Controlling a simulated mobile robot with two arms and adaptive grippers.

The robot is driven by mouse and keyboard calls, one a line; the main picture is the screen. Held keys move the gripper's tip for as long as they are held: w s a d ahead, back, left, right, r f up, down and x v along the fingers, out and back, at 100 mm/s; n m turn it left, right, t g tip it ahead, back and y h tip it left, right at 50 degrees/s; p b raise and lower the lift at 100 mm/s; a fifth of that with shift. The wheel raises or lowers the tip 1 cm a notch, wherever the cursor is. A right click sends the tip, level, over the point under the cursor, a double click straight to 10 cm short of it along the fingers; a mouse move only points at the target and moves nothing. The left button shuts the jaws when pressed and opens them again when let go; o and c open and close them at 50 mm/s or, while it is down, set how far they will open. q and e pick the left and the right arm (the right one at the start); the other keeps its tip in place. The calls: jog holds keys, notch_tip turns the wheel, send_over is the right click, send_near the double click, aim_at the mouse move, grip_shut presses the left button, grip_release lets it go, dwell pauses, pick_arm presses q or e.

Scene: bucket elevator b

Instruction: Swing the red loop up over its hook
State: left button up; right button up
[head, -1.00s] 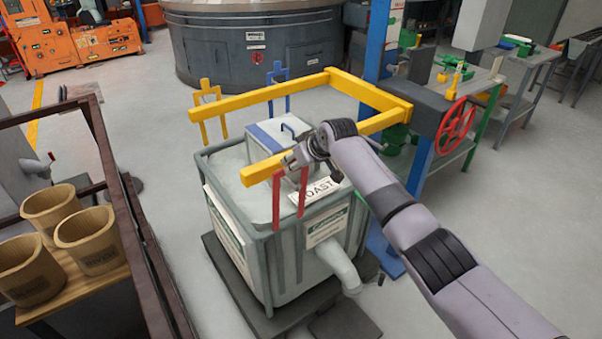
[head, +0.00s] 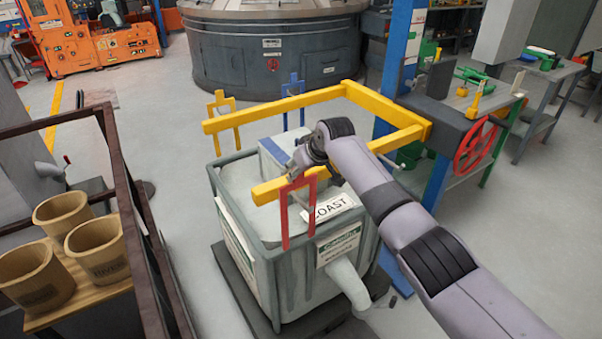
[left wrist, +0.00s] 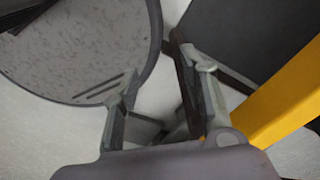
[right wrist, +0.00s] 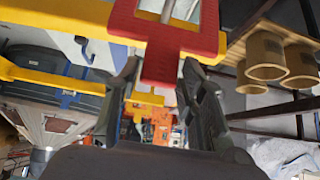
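The red loop (head: 285,218) is a flat frame hanging around the near yellow bar (head: 270,190), above the bin's front edge. Its legs reach below the bar. In the right wrist view, the red loop (right wrist: 165,38) fills the upper middle, with its narrow end between my fingertips. My right gripper (head: 302,160) is just above and behind the loop's top; it also shows in the right wrist view (right wrist: 160,75). Its fingers are apart on either side of the red end; contact is unclear. My left gripper (left wrist: 152,65) is open and empty. I cannot make out the red loop's hook.
The grey bin (head: 285,290) is below. A dark rail (head: 135,225) and wooden buckets (head: 97,250) are left; a red handwheel (head: 475,147) is right.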

jog(key=shift+o, duration=1.2)
jog(key=shift+f, duration=0.35)
pick_arm(q)
jog(key=shift+w+a, duration=0.1)
jog(key=shift+a, duration=0.05)
pick_arm(e)
jog(key=shift+d, duration=0.15)
pick_arm(q)
jog(key=shift+w, duration=0.2)
pick_arm(e)
jog(key=shift+s+d, duration=0.1)
jog(key=shift+s, duration=0.05)
pick_arm(q)
jog(key=shift+s, duration=0.1)
pick_arm(e)
jog(key=v, duration=1.2)
